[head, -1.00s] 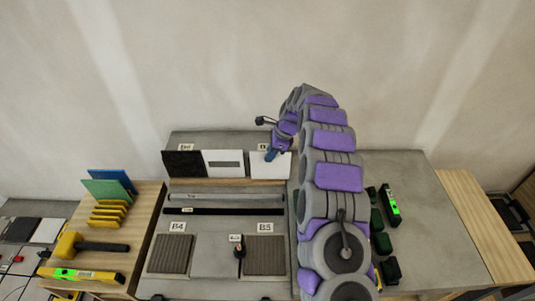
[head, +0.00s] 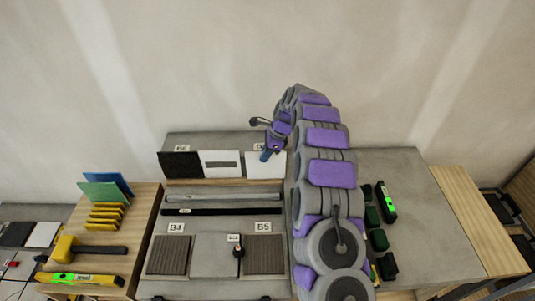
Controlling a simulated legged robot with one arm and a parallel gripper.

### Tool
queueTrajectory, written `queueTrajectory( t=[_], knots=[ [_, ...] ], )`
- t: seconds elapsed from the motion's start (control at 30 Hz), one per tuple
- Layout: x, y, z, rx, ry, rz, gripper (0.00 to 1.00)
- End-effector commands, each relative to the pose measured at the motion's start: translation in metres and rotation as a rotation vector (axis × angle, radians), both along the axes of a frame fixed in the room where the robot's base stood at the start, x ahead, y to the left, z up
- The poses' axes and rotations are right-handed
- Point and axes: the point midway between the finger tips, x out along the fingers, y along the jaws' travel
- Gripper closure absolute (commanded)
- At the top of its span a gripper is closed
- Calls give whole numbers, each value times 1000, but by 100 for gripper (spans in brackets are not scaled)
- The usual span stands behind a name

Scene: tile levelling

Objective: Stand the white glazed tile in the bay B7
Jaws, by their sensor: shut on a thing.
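A plain white tile (head: 278,166) stands upright at the right end of a row of tiles at the back of the grey bench.
In front of the row lie a grey bar (head: 222,197) and a black bar (head: 222,211). Ribbed pads stand by labels B4 (head: 176,228) and B5 (head: 263,227). My arm covers the bench's middle right. Dark green blocks (head: 374,217) and a level (head: 386,203) lie right of it.

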Motion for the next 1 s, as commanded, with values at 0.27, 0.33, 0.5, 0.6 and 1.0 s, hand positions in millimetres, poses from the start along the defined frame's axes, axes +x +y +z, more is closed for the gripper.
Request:
queueTrajectory(
  t=[0.27, 0.33, 0.5, 0.6, 1.0],
  knots=[
    [1, -4, 1, 5, -1, 1, 100],
    [1, -6, 2, 7, -1, 0, 100],
    [1, -7, 1, 8, -1, 0, 100],
    [1, -4, 0, 5, -1, 0, 100],
    [2, -2, -1, 4, -1, 1, 100]
  ],
)
